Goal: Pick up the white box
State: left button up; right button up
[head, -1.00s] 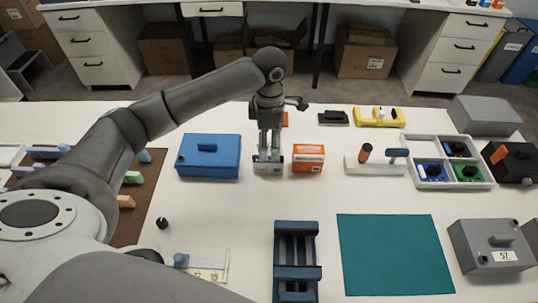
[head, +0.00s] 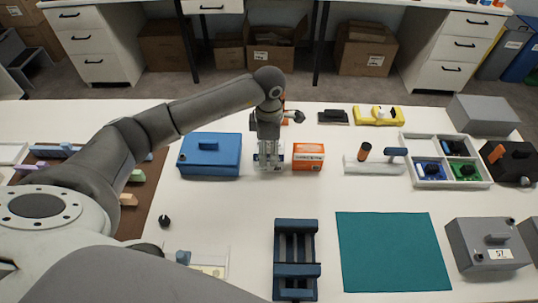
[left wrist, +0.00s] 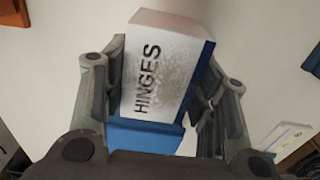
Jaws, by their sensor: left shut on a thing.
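The white box (left wrist: 160,65) is held between the two fingers of my left gripper (left wrist: 160,90). It has black lettering "HINGES" on its white face and a blue side at the right. In the head view the box (head: 270,165) shows only in part behind my left gripper (head: 269,150), between a blue box and an orange box. The gripper is shut on it, with a finger on each side. Whether the box is clear of the table is hard to tell from the head view. My right gripper is not in view.
The blue box (head: 210,160) stands close on the left and the orange box (head: 308,157) close on the right. White tabletop in front of the box is clear.

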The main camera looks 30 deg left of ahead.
pick_arm(q)
jog(key=shift+r, duration=0.1)
jog(key=shift+w+r+b, duration=0.1)
jog(key=shift+r+b, duration=0.3)
jog(key=shift+r, duration=0.15)
jog(key=shift+r+b, duration=0.35)
jog(key=shift+r, duration=0.4)
jog(key=s+d+r+b, duration=0.2)
jog(key=s+d+r, duration=0.6)
jog(key=s+r, duration=0.2)
jog(key=shift+s+d+r, duration=0.15)
jog(key=shift+s+d, duration=0.25)
jog(key=shift+s, duration=0.15)
